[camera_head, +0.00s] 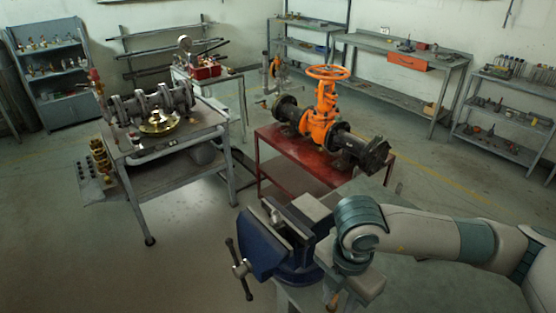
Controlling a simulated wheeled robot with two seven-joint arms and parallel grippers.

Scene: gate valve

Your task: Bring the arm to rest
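My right arm (425,232) comes in from the right edge and reaches to the lower middle of the view. Its wrist bends down beside the blue vise. My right gripper (346,284) points down at the vise's right side; its fingertips are not clear, so I cannot tell if it is open or shut. I also cannot tell if it touches the vise. The orange gate valve (321,118) with its orange handwheel (328,72) stands upright between black pipe flanges, well beyond and apart from the gripper. My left arm and gripper are not in view.
The valve sits on a red table (275,142). A grey cart (195,174) with a flanged pipe assembly stands at left. Shelves and a workbench (440,62) line the back. Floor at lower left is clear.

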